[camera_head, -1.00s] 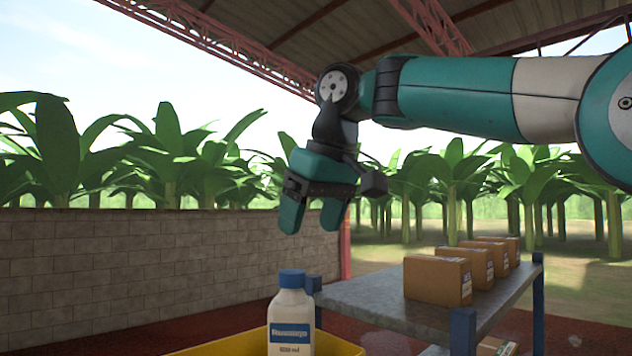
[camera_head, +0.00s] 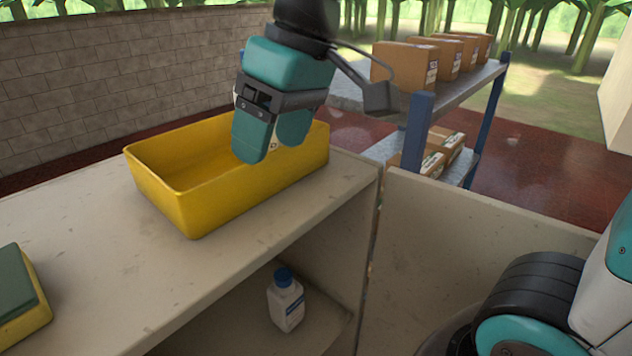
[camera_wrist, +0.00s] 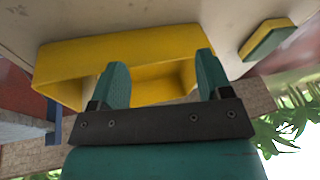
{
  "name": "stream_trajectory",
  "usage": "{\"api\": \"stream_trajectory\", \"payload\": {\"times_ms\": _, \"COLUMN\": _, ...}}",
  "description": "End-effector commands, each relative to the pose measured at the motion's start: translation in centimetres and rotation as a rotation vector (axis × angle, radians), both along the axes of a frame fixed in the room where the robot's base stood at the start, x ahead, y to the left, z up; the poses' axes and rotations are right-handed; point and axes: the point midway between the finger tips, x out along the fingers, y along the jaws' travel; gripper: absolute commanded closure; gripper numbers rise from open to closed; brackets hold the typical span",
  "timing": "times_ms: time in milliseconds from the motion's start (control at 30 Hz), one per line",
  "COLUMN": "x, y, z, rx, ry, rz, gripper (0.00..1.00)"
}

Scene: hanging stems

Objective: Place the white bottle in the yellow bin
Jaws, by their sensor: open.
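The yellow bin (camera_head: 170,203) stands on the worktop, up and left of the bottle in the head view. My gripper (camera_head: 273,140) points down at the right part of the bin, its fingers overlapping the bin in the picture; their exact height over it is unclear. In the wrist view, my gripper (camera_wrist: 161,72) is open with nothing between its fingers, and the bin (camera_wrist: 60,70) lies beyond them. The bin's floor is partly hidden.
A green and yellow sponge-like block (camera_head: 20,298) lies on the worktop at left. A rack (camera_head: 425,110) with cardboard boxes (camera_head: 405,66) stands behind at right. The worktop's edge overhangs the lower shelf. Worktop left of the bin is clear.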

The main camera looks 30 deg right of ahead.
Motion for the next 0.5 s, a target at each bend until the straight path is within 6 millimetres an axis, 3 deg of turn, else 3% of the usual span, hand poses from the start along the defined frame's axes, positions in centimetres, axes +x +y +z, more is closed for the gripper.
{"api": "stream_trajectory", "payload": {"times_ms": 33, "x": -2.4, "y": 0.4, "z": -2.5, "rx": 0.012, "ry": 0.030, "rz": 0.028, "gripper": 0.28}}
{"api": "stream_trajectory", "payload": {"times_ms": 100, "x": -5.0, "y": 0.6, "z": -5.2, "rx": 0.028, "ry": 0.057, "rz": 0.057, "gripper": 0.28}}
{"api": "stream_trajectory", "payload": {"times_ms": 200, "x": -8.0, "y": 0.7, "z": -8.0, "rx": 0.041, "ry": 0.084, "rz": 0.086, "gripper": 0.28}}
{"api": "stream_trajectory", "payload": {"times_ms": 333, "x": -9.9, "y": 0.7, "z": -9.7, "rx": 0.050, "ry": 0.099, "rz": 0.102, "gripper": 0.28}}
{"api": "stream_trajectory", "payload": {"times_ms": 500, "x": -10.2, "y": 0.7, "z": -9.9, "rx": 0.051, "ry": 0.102, "rz": 0.105, "gripper": 0.28}}
